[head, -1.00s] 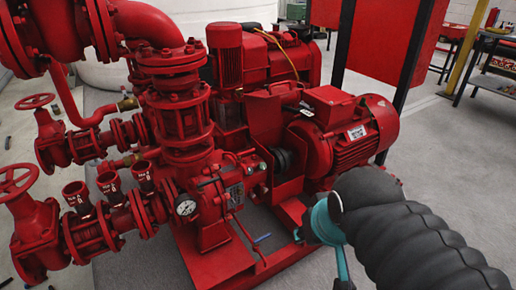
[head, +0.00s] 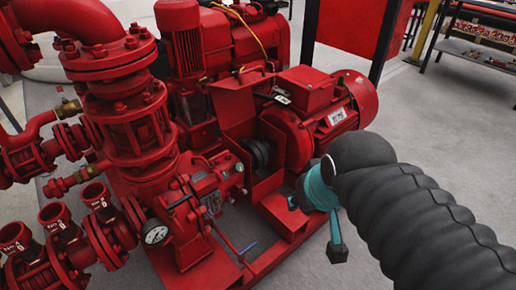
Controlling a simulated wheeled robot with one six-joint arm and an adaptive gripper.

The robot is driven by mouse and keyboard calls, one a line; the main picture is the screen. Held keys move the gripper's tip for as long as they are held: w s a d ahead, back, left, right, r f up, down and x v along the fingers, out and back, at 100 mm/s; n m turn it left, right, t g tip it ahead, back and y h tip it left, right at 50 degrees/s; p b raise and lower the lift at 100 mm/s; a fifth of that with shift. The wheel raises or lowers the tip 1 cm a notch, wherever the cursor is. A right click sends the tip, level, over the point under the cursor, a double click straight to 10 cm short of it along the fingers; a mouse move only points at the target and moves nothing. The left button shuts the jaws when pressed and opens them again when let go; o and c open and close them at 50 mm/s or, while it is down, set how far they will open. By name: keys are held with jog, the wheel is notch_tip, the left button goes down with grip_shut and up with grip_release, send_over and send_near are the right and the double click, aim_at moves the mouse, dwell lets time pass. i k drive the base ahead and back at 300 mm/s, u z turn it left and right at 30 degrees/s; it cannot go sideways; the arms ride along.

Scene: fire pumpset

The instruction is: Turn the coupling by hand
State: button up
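The coupling (head: 259,153) is a dark ribbed cylinder between the red pump and the red motor (head: 325,112), in the head view near the middle. A red guard plate (head: 238,115) stands open on its far left side, and its near side is exposed. My arm comes in from the lower right, in a black ribbed sleeve with a teal wrist part. The wrist is in front of and to the right of the coupling, apart from it. My gripper's fingers cannot be made out; a dark end piece shows below the teal part.
The red base frame (head: 285,217) runs under pump and motor. A pressure gauge (head: 156,233), valves and pipes crowd the left. Grey floor (head: 440,130) is open at right, with a shelf (head: 480,50) behind.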

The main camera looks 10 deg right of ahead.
aim_at(260, 153)
jog(key=k, duration=1.3)
jog(key=z, duration=0.7)
jog(key=i, duration=0.6)
jog(key=z, duration=0.75)
jog(key=i, duration=0.8)
jog(key=u, duration=0.55)
jog(key=i, duration=0.9)
jog(key=u, duration=0.85)
